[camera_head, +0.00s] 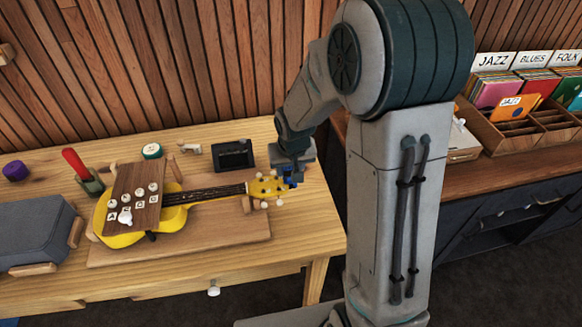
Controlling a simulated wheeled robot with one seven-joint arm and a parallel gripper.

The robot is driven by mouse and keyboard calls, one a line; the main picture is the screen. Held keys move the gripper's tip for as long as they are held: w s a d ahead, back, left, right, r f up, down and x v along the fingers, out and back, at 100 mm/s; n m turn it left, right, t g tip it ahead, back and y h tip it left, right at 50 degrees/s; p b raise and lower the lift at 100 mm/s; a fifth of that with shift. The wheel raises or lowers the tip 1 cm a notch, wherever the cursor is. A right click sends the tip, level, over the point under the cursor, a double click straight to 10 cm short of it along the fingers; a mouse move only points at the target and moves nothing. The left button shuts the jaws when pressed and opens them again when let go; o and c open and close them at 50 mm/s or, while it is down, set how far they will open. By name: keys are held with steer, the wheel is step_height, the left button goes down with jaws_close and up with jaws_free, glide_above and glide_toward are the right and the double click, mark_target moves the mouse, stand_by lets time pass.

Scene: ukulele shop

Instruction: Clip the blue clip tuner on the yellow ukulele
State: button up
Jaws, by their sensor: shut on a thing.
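The yellow ukulele (172,217) lies on a wooden board on the workbench, its yellow headstock (265,188) pointing right. My gripper (291,171) is above the right end of the headstock, pointing down. It is shut on the small blue clip tuner (291,181), which shows at the headstock's right end. The tuner is small and partly hidden by my gripper; I cannot tell whether it touches the headstock or is clipped around it.
A brown wooden panel with labelled knobs (139,190) lies over the ukulele's body. A black box (233,155), a green-and-white round item (151,151) and a red-handled tool (76,164) stand behind. A grey padded block (38,232) is left. Record crates (520,141) stand far right.

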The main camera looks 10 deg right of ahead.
steer(key=shift+a+b, duration=0.3)
steer(key=shift+a, duration=0.3)
stand_by(0.4)
steer(key=o, duration=1.1)
steer(key=v, duration=1.4)
steer(key=s+d, duration=0.1)
steer(key=s, duration=0.4)
steer(key=s+d, duration=0.2)
steer(key=s, duration=0.4)
steer(key=s+d, duration=0.1)
steer(key=s, duration=0.5)
steer(key=shift+s+d+f+b, duration=0.15)
steer(key=shift+d+f+b, duration=0.05)
steer(key=shift+b, duration=0.15)
